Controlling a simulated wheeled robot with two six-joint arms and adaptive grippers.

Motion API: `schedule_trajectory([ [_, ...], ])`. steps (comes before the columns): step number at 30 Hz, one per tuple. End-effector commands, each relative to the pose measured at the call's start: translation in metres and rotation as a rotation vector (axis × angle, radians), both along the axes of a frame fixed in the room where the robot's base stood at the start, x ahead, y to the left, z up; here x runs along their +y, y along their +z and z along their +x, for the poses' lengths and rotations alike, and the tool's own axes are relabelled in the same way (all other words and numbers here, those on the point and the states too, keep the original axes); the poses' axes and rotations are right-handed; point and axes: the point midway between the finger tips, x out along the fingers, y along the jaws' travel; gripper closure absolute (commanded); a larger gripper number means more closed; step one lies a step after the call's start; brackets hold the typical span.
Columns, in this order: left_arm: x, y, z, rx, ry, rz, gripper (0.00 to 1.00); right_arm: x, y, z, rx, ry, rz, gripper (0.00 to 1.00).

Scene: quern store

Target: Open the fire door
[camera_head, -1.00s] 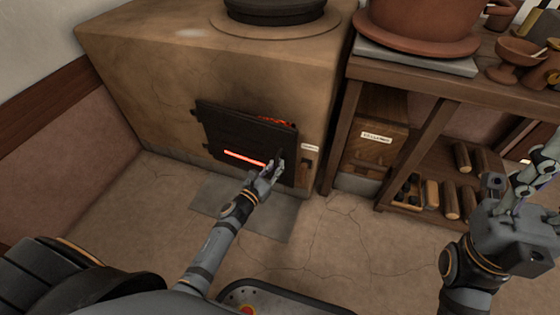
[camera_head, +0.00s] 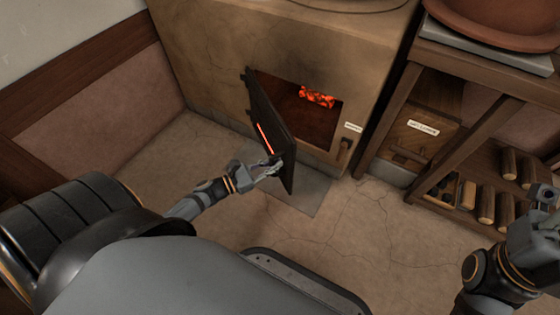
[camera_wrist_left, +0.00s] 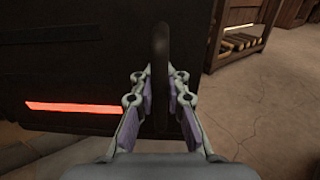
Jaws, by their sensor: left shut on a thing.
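The dark fire door (camera_head: 270,125) of the clay stove stands wide open in the head view, swung out to the left on its hinge side. Its slot shows a red glow. Behind it the firebox opening (camera_head: 303,118) shows glowing embers (camera_head: 318,97). My left gripper (camera_head: 272,167) is at the free edge of the door. In the left wrist view its fingers (camera_wrist_left: 160,100) are shut on the dark upright door handle (camera_wrist_left: 160,60), with the door face (camera_wrist_left: 70,60) to the left. My right gripper (camera_head: 545,195) is at the right edge, partly cut off; its fingertips are unclear.
The clay stove (camera_head: 215,60) fills the back. A wooden shelf (camera_head: 480,65) to the right holds a drawer box (camera_head: 425,130) and several logs (camera_head: 487,200). A latch (camera_head: 344,152) sits right of the opening. The floor (camera_head: 340,235) in front is clear.

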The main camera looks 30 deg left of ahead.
Motion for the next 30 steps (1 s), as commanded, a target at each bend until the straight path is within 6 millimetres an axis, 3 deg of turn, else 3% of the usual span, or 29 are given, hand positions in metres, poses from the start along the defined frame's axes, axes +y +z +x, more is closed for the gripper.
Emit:
schedule_trajectory([
  [12,0.0003,-0.0005,-0.0032,0.0,-0.004,-0.002,1.0,-0.0001,0.0001,0.0,0.0,0.0,0.0,0.6],
  [13,0.0002,-0.0006,-0.0032,0.0,-0.004,-0.002,0.88,-0.0001,0.0001,0.0,0.0,0.0,0.001,0.6],
  [18,0.0005,-0.0006,-0.0028,0.001,-0.003,-0.002,0.64,-0.0001,0.0001,0.0,0.0,0.0,0.0,0.6],
  [30,0.001,-0.0003,-0.002,0.001,-0.001,-0.001,0.63,-0.0004,0.0003,-0.0002,-0.002,-0.001,0.003,0.6],
])
